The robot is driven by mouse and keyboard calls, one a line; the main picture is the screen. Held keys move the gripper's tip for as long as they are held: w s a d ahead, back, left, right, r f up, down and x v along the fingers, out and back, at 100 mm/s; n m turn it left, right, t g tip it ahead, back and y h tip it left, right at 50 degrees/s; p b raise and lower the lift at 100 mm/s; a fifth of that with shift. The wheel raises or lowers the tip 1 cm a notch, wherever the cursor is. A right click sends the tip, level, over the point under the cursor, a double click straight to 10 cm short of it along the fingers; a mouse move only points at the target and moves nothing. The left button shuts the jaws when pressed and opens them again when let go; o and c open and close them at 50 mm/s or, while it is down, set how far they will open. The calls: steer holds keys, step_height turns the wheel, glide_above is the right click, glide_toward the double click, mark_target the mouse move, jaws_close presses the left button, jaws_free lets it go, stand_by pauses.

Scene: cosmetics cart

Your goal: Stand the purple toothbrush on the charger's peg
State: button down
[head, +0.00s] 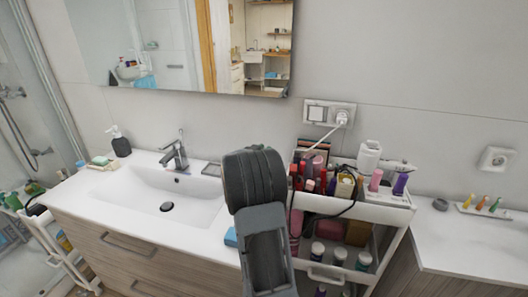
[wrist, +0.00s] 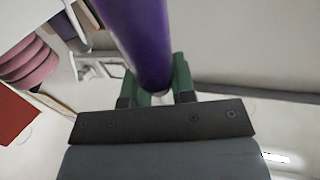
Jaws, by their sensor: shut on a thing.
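The purple toothbrush (wrist: 138,38) fills the upper middle of the wrist view, its handle running up out of the picture. My gripper (wrist: 156,88) is shut on the handle's lower part, with a green fingertip on each side. In the head view my arm covers the fingers, and I cannot make out the held toothbrush there. I cannot identify the charger or its peg for certain. A small dark round object (head: 440,204) lies on the right counter, too small to tell what it is.
The white cart (head: 385,217) holds crowded bottles and tubes, including a white bottle (head: 369,156) and a purple item (head: 400,183). A holder with several coloured pieces (head: 480,205) sits on the right counter (head: 470,245), whose front is clear. The sink (head: 165,195) is left of my arm.

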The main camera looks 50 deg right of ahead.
steer(key=shift+f+b, duration=0.9)
steer(key=shift+f, duration=0.3)
steer(key=c, duration=0.9)
jaws_free()
steer(key=shift+o, duration=0.2)
step_height(320, 180, up, 3)
steer(key=shift+f, duration=0.1)
steer(key=s+a+r, duration=0.9)
steer(key=s+r, duration=0.1)
steer(key=shift+s+r+b, duration=0.15)
steer(key=shift+s+b, duration=0.2)
steer(key=shift+a, duration=0.1)
